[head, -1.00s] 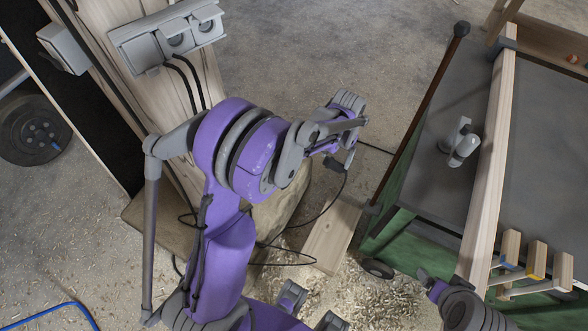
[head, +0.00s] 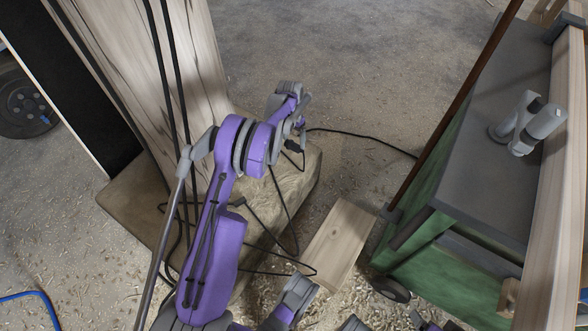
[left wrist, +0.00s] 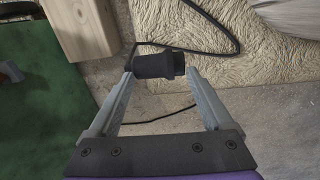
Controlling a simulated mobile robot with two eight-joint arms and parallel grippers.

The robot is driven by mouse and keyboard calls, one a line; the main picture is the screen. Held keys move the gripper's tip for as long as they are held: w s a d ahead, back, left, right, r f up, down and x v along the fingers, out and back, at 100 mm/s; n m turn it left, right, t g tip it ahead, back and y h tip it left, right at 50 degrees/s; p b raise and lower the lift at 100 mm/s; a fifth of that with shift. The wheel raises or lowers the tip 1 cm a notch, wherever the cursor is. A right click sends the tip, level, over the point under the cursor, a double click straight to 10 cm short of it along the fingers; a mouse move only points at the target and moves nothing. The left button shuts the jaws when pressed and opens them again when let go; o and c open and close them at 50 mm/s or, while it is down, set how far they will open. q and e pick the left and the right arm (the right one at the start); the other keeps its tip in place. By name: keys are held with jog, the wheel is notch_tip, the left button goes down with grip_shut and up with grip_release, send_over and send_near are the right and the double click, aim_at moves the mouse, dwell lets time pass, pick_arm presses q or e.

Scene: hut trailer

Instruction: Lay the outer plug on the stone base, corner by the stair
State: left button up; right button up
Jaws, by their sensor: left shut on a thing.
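My left gripper (head: 299,132) is shut on a black plug (head: 296,146), with its cable hanging down. In the left wrist view the plug (left wrist: 158,65) sits crosswise between the fingertips. The stone base (head: 135,205) is a rough tan block under the wooden post. The held plug appears over or near its far right corner in the head view; I cannot tell its height. A pale wooden block (head: 337,243), possibly the stair, stands right of the base. My right gripper is out of view.
The wooden post (head: 190,60) carries black cables down to the base. A green and grey cart (head: 470,170) with a lamp-like grey tool (head: 530,125) stands at right. Black cable (head: 365,137) runs toward the cart.

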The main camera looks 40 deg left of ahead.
pick_arm(q)
jog(key=shift+w+a+f+b, duration=0.1)
jog(key=shift+a+f+b, duration=0.3)
jog(key=shift+a+f, duration=0.5)
jog(key=shift+f, duration=0.4)
notch_tip(320, 180, down, 9)
jog(key=b, duration=0.2)
jog(key=shift+b, duration=0.3)
jog(key=shift+f, duration=0.15)
jog(key=o, duration=1.2)
jog(key=shift+c, duration=0.2)
